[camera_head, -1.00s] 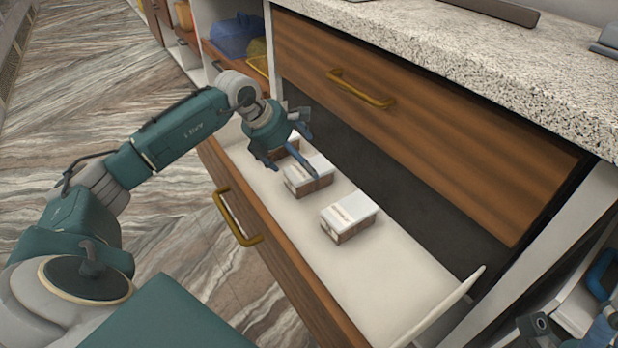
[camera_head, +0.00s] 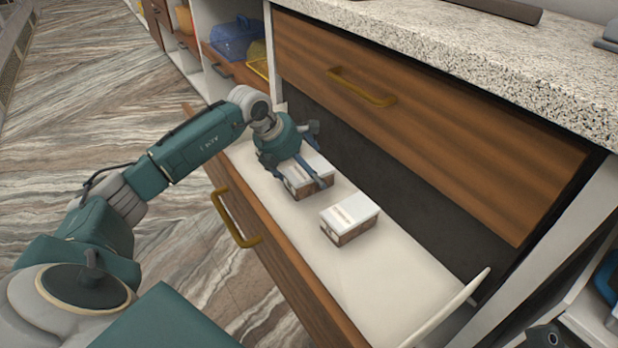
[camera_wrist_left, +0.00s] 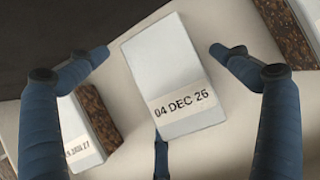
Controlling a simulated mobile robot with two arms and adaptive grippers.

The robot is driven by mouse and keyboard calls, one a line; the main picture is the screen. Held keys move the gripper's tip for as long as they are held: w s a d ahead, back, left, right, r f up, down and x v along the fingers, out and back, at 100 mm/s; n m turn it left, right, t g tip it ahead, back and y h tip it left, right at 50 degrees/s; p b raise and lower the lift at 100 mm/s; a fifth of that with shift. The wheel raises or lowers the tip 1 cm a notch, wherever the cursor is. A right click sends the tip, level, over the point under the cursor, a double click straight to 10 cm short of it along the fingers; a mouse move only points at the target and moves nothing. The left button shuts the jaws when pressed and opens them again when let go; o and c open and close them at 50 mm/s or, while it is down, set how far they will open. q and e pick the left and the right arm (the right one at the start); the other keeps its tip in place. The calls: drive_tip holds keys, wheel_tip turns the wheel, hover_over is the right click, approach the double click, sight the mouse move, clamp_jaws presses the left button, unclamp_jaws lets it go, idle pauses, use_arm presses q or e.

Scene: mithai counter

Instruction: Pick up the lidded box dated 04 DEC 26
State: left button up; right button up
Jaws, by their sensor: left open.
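The lidded box dated 04 DEC 26 (camera_wrist_left: 172,85) has a white lid with a cream date label. In the left wrist view it lies between the two blue fingers of my open left gripper (camera_wrist_left: 155,55), with a gap on each side. In the head view it appears to be the middle box (camera_head: 308,178) in the open drawer, partly covered by my left gripper (camera_head: 297,172), which is above it.
A similar box (camera_head: 349,216) stands nearer in the drawer (camera_head: 385,275). In the wrist view, one neighbour (camera_wrist_left: 72,140) has a label ending in JAN 27, and another (camera_wrist_left: 285,30) is at upper right. The upper drawer front (camera_head: 420,130) and stone counter (camera_head: 480,60) rise behind.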

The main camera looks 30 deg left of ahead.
use_arm(q)
drive_tip(key=shift+f, duration=0.15)
drive_tip(key=c, duration=1.5)
